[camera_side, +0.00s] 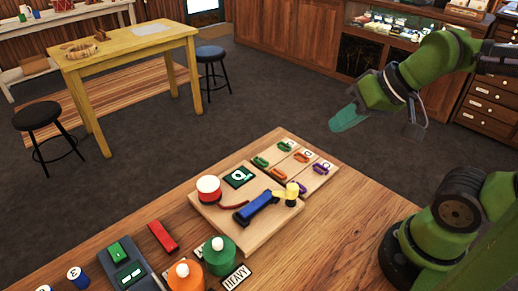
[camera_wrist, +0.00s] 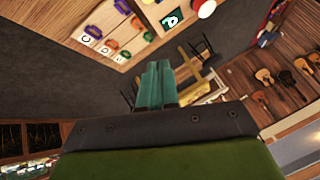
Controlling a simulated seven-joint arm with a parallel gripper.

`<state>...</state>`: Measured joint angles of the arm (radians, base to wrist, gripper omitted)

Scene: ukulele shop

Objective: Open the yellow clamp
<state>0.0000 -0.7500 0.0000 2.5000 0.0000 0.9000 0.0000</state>
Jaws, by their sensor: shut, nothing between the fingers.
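In the side view, a yellow clamp piece (camera_side: 291,191) stands at the right end of a blue bar (camera_side: 257,207) on a wooden board (camera_side: 230,229). Whether its jaw is open or shut is too small to tell. My gripper (camera_side: 340,121) has teal fingers and hangs high in the air, beyond and to the right of the board, apart from everything. It also shows in the wrist view (camera_wrist: 156,68), fingers together and empty. The yellow clamp cannot be made out in the wrist view.
Several small coloured clips lie on pale panels (camera_side: 315,182) behind the yellow clamp. A red-and-white round button (camera_side: 208,189) and a green card (camera_side: 238,177) share the board. The table's right part (camera_side: 345,225) is clear.

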